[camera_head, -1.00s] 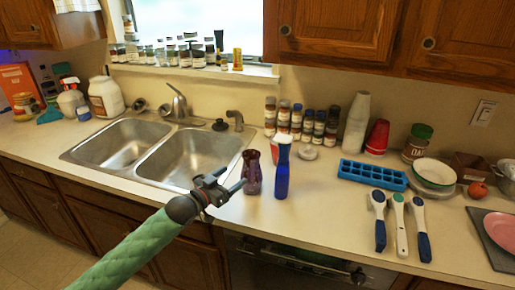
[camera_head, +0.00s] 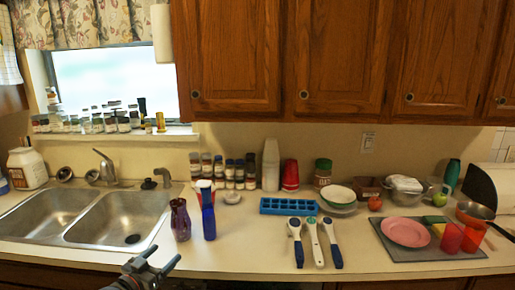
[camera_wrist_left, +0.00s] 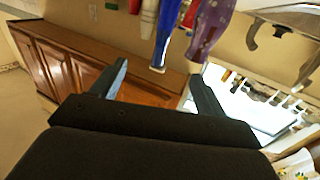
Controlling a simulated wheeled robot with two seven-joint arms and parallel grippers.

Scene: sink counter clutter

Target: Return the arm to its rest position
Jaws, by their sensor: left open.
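My left gripper (camera_head: 153,262) is low at the bottom of the head view, in front of the counter edge, open and empty. In the left wrist view its two fingers (camera_wrist_left: 158,88) stand apart with nothing between them. A purple vase (camera_head: 181,220) and a blue bottle (camera_head: 209,222) stand upright on the counter beyond the gripper. Both also show at the top of the left wrist view, the blue bottle (camera_wrist_left: 168,30) and the purple vase (camera_wrist_left: 211,25), apart from the fingers. My right gripper is not in view.
The double sink (camera_head: 110,220) is at the left. A blue ice tray (camera_head: 290,207), several scoops (camera_head: 314,242) with blue handles and a grey mat (camera_head: 390,246) with a pink plate (camera_head: 405,232) lie to the right. Cabinets (camera_head: 330,60) hang above.

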